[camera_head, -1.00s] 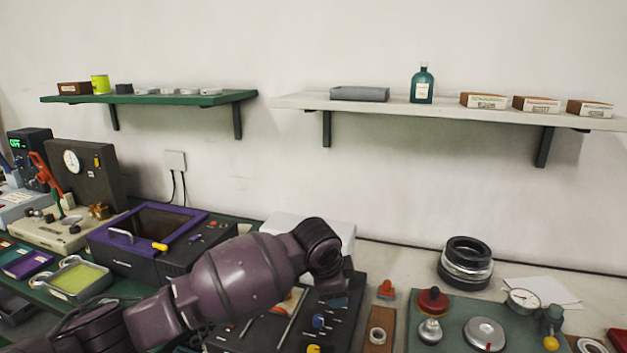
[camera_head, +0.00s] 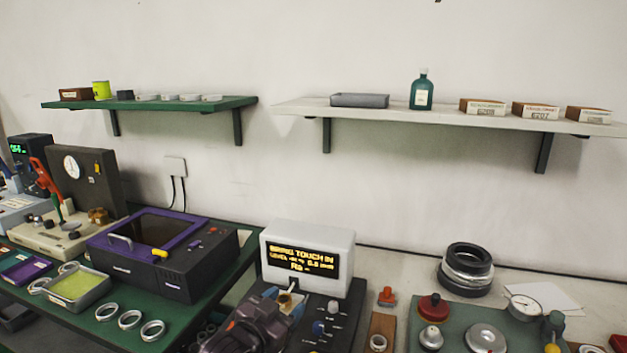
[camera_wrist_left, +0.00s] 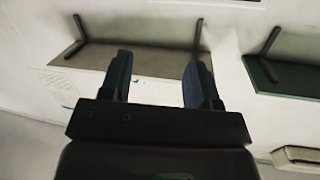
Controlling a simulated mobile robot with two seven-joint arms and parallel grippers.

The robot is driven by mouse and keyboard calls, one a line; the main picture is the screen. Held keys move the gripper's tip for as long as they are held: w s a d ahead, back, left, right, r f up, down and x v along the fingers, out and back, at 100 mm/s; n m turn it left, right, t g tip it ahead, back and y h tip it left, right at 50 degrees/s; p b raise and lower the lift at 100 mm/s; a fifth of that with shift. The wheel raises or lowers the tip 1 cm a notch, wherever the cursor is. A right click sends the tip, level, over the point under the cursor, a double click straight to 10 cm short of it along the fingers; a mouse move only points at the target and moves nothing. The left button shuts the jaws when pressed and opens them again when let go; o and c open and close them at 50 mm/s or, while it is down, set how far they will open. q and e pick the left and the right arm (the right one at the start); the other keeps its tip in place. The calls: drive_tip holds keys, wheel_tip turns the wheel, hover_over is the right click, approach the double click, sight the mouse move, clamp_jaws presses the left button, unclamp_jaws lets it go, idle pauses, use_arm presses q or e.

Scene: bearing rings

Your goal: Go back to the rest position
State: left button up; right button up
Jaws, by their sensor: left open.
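My left arm (camera_head: 252,325) shows at the bottom centre of the head view, low in front of the grey box with a lit display (camera_head: 300,262). My left gripper (camera_wrist_left: 160,78) shows in the left wrist view with its two dark fingers apart and nothing between them. Behind the fingers are the wall and the undersides of shelves. My right gripper is not in view.
A purple-edged machine (camera_head: 165,250), a tray with a yellow-green bottom (camera_head: 98,292) and several metal rings (camera_head: 130,319) are on the left bench. Dark stacked rings (camera_head: 466,268) stand at the right. Two wall shelves (camera_head: 450,112) hang above. The space before the wall is clear.

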use_arm(q)
drive_tip(key=s+a+f+n+y, duration=0.5)
drive_tip(key=s+a+f+y, duration=0.1)
drive_tip(key=s+a+f, duration=0.8)
drive_tip(key=s+a+f+n+g+y, duration=0.1)
drive_tip(key=s+a+f, duration=0.3)
drive_tip(key=s, duration=0.3)
drive_tip(key=s+a+f+n+g+y, duration=0.1)
drive_tip(key=s+a+f+g, duration=0.1)
drive_tip(key=s+f, duration=0.4)
drive_tip(key=shift+s+a, duration=0.9)
drive_tip(key=shift+s, duration=0.25)
